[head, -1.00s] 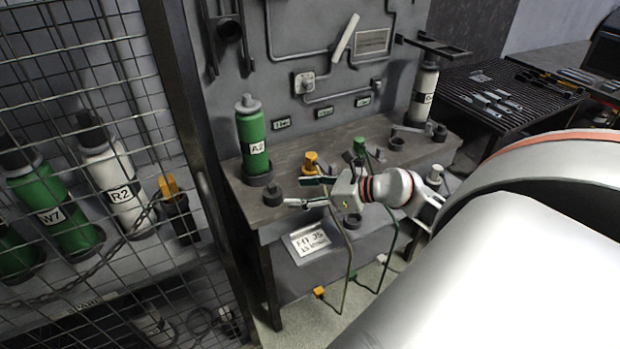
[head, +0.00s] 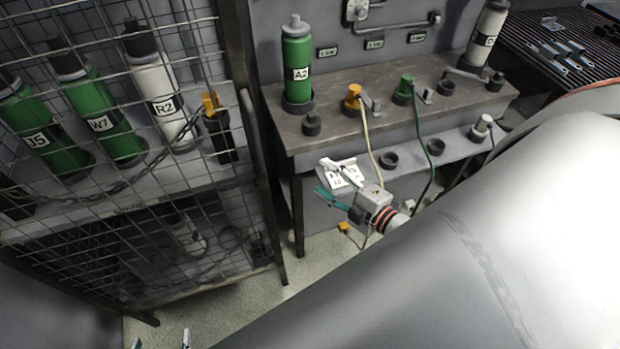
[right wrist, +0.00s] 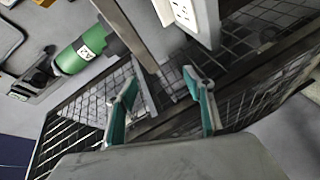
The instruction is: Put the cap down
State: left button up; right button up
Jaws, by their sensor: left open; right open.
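A small dark cap (head: 311,123) stands upright on the bench top, near its front left corner. It is in front of the green cylinder marked A2 (head: 297,66) and apart from it. My right gripper (head: 325,180) is open and empty, in front of the bench and lower than its top, clear of the cap. Its open fingers also show in the right wrist view (right wrist: 160,98), with nothing between them. My left gripper (head: 161,342) is open at the bottom edge of the head view, mostly cut off.
The bench (head: 330,131) carries an orange connector (head: 353,97) and a green connector (head: 403,88) with hanging cables near my right gripper. A mesh cage (head: 110,200) with several cylinders stands at the left.

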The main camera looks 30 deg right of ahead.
jog(key=s+a+f+m+g, duration=0.5)
jog(key=s+a+f+m, duration=0.5)
jog(key=a+f+m, duration=0.1)
notch_tip(320, 180, down, 3)
jog(key=shift+a+r+m, duration=0.2)
jog(key=shift+a+m, duration=0.2)
jog(key=shift+m, duration=0.1)
